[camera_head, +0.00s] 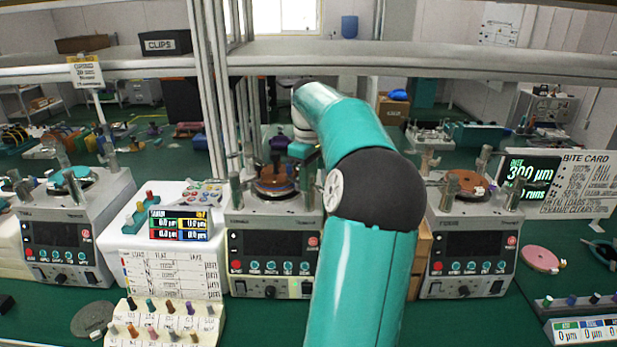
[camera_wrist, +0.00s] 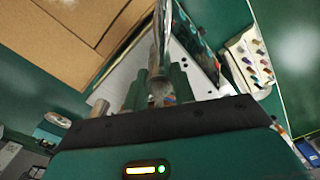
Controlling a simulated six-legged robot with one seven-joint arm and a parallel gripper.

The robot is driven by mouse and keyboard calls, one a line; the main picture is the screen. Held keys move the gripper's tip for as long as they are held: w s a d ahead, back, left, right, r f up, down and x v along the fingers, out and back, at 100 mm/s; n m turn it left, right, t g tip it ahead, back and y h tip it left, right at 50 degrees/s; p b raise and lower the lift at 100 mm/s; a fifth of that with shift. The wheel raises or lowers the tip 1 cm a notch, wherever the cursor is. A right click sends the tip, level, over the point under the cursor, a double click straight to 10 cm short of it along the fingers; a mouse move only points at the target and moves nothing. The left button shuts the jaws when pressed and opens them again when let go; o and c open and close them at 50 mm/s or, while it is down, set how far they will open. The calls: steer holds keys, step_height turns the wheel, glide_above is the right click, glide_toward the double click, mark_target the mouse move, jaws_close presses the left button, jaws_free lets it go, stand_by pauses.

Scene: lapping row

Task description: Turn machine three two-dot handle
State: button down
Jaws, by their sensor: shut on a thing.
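Three grey lapping machines stand in a row: a left one (camera_head: 68,228), a middle one (camera_head: 268,240) and a right one (camera_head: 470,240). I cannot read which is machine three. My arm reaches to the middle machine, and my gripper (camera_head: 301,152) is beside its brown plate (camera_head: 274,182), partly hidden by my arm. In the wrist view my gripper (camera_wrist: 157,92) is shut on a metal handle (camera_wrist: 157,84) between its green fingers. Any dot marks on the handle are too small to tell.
A rack with knobs (camera_head: 165,320) and a white box with a display (camera_head: 180,224) stand left of the middle machine. A pink disc (camera_head: 540,258) lies at right. Metal uprights (camera_head: 212,90) and a shelf (camera_head: 400,58) are close by. Cardboard (camera_wrist: 70,40) shows in the wrist view.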

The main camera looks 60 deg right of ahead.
steer(key=shift+n, duration=1.5)
steer(key=c, duration=1.2)
jaws_free()
steer(key=shift+o, duration=0.2)
step_height(320, 180, up, 14)
